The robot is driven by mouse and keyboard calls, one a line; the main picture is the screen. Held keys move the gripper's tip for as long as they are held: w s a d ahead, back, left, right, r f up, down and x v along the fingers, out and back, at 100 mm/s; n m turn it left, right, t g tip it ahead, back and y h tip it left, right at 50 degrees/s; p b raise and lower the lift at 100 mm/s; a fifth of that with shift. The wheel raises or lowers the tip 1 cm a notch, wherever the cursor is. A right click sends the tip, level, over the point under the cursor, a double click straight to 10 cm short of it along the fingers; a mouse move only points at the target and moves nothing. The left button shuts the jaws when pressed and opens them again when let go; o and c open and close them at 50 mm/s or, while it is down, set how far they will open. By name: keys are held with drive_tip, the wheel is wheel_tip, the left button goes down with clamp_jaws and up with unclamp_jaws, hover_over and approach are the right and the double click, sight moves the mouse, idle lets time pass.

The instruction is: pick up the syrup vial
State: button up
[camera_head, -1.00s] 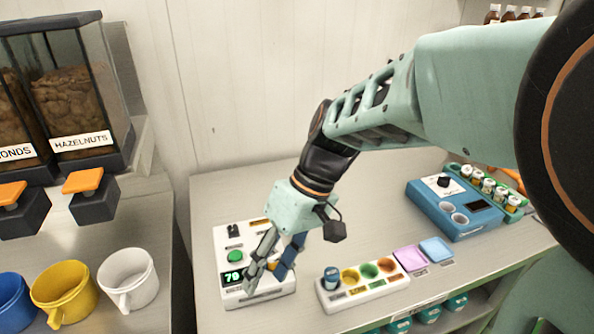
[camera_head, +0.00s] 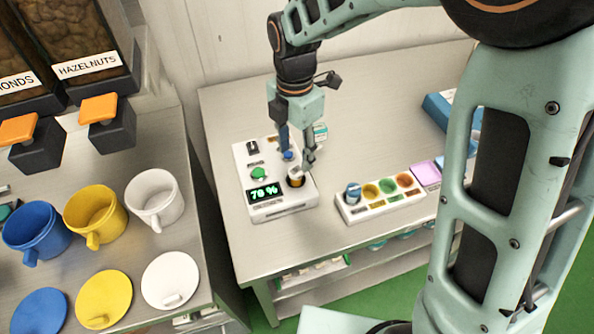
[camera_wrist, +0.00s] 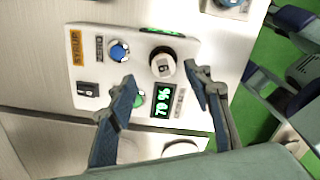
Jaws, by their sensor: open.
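The syrup vial (camera_head: 296,180) stands in a socket of the white device, its amber side and pale top partly hidden by my gripper. In the wrist view, the vial's round white cap (camera_wrist: 162,65) shows a dark mark and lies between my two fingertips in the picture. My gripper (camera_head: 298,159) points down over the device and is open. In the wrist view my gripper (camera_wrist: 160,78) has its fingers apart, one on each side of the cap in the picture, with no clear contact. The white device (camera_head: 280,207) has a green percent display, a green button and a blue knob.
A white rack (camera_head: 375,209) with a blue-capped vial (camera_head: 353,192) and coloured wells stands right of the device. A blue machine (camera_head: 437,110) is farther right, partly hidden by my arm. Cups, lids and nut dispensers are on the left counter. A gap separates the counters.

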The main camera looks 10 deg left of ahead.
sight(296, 170)
drive_tip(key=f, duration=0.4)
drive_tip(key=f+p, duration=0.1)
drive_tip(key=f, duration=0.1)
drive_tip(key=shift+s+d+f, duration=0.1)
drive_tip(key=shift+s+f, duration=0.15)
clamp_jaws()
drive_tip(key=shift+r, duration=0.1)
